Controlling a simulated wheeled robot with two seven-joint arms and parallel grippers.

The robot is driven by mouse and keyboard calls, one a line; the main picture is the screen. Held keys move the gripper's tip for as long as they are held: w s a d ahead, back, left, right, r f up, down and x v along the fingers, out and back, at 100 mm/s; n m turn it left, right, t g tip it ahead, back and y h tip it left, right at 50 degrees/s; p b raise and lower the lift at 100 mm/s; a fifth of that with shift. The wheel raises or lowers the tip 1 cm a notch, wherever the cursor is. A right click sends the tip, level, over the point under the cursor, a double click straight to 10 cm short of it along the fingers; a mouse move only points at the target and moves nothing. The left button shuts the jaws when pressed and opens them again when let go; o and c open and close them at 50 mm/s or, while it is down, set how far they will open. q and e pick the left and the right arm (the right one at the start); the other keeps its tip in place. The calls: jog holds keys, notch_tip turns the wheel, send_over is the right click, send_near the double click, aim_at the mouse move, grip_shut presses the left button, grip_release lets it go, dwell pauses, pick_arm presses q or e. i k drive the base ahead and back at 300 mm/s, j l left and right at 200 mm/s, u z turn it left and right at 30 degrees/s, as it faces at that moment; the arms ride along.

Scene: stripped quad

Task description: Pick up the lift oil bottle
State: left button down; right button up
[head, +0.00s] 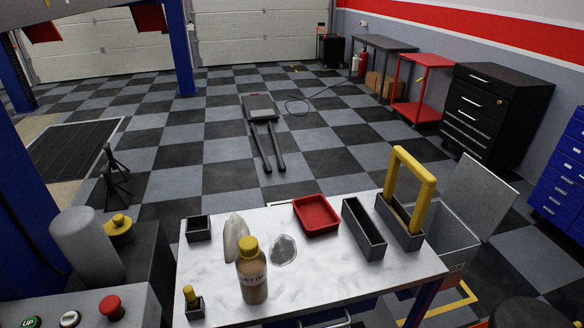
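The lift oil bottle (252,284) stands upright near the front edge of the white worktable (330,268). Neither of my grippers shows in the head view, and nothing is touching the bottle that I can see.
Near the bottle are a pale rounded object (235,230), a grey lump (284,250), a small yellow-topped item (193,302) and a dark box (199,228). A red tray (317,215), a long dark bin (363,228) and a yellow-handled carrier (410,190) stand farther right. The table's front middle is clear.

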aim_at(253, 276)
jog(key=l+u, duration=0.75)
jog(key=k+l+u, duration=0.15)
jog(key=l+u, duration=0.25)
